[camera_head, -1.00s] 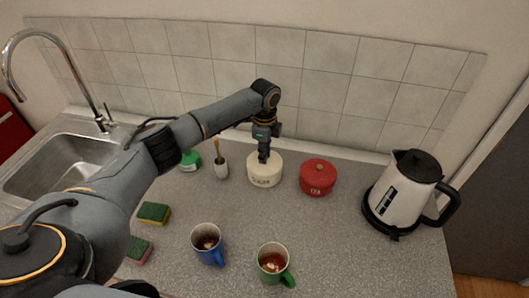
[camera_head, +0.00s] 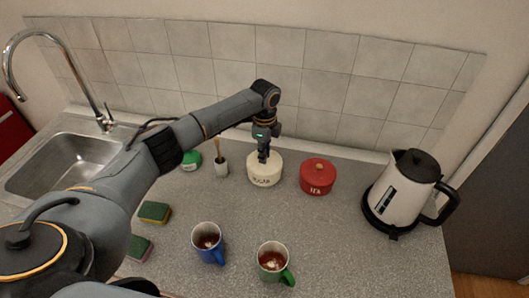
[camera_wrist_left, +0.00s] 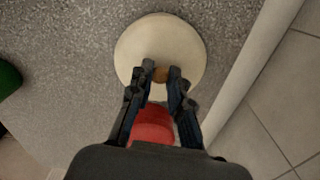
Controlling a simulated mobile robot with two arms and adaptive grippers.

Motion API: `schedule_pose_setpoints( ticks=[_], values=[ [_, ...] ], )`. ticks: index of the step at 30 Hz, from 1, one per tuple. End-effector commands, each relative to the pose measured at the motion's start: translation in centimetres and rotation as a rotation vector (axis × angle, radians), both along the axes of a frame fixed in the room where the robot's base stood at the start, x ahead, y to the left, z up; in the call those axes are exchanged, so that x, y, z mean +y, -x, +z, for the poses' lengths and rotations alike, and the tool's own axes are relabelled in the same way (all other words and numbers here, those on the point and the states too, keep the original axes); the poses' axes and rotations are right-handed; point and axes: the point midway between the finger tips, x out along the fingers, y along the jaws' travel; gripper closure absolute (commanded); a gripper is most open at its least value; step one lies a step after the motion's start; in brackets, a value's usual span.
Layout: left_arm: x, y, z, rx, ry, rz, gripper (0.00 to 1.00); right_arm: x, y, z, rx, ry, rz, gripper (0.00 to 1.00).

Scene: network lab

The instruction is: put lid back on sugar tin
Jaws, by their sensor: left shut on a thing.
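The cream sugar tin (camera_head: 264,176) stands upright near the back of the counter, its dark lettering facing the front. My left gripper (camera_head: 263,157) points straight down at the top of the tin. In the left wrist view its fingers are shut on the small brown knob (camera_wrist_left: 161,75) of the round cream lid (camera_wrist_left: 150,44). The lid appears level on top of the tin and lined up with it. Whether it is fully seated cannot be told. The tin body is hidden under the lid in that view. My right gripper is not in view.
A red tea tin (camera_head: 317,177) stands close to the right, and a brush in a white holder (camera_head: 221,168) to the left. A kettle (camera_head: 404,190) is at the far right. A blue mug (camera_head: 206,241) and a green mug (camera_head: 272,262) stand in front, sponges (camera_head: 154,212) at left.

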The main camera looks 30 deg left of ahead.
Motion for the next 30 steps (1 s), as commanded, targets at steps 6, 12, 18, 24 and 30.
schedule_pose_setpoints(
  ticks=[6, 12, 18, 24, 30],
  values=[
    [-0.01, -0.01, 0.0, 0.0, 0.0, 0.0, 1.0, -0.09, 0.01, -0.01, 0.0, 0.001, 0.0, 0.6],
    [0.0, -0.01, 0.01, 0.0, 0.0, 0.0, 0.55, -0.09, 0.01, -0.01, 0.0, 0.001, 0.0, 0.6],
    [0.01, 0.0, -0.01, 0.0, -0.001, 0.0, 0.47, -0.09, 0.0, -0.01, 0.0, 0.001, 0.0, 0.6],
    [0.01, 0.0, -0.01, 0.0, -0.001, 0.0, 0.33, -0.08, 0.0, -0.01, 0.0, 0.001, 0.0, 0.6],
    [0.01, 0.0, 0.06, 0.0, -0.001, 0.0, 0.33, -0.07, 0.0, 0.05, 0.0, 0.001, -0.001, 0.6]
  ],
)
